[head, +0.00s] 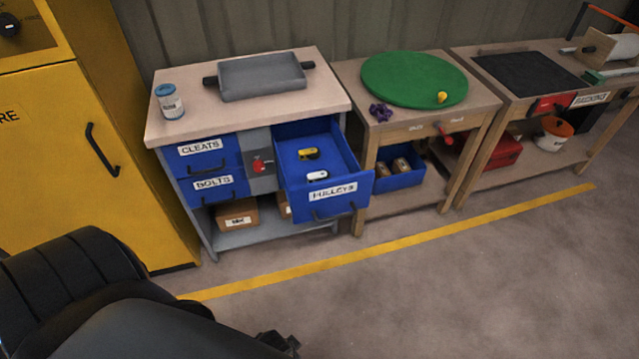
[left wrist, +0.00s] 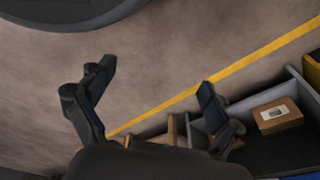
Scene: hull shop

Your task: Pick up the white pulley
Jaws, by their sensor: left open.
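The white pulley (head: 317,176) lies in the pulled-out blue drawer labelled PULLEYS (head: 346,188), near its front wall. A yellow and black pulley (head: 308,154) lies behind it in the same drawer. My left gripper (left wrist: 157,80) is open and empty in the left wrist view, its fingers spread over the floor. In the head view only a dark bit of it (head: 280,343) shows at the bottom edge, well in front of and below the drawer. The white pulley does not show in the left wrist view. My right gripper is not in view.
The workbench (head: 240,115) holds a grey tray (head: 262,76) and a blue-labelled can (head: 170,101). Cardboard boxes (head: 237,213) stand on its lower shelf. A yellow cabinet (head: 75,150) stands left. A table with a green disc (head: 413,79) stands right. The floor in front is clear.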

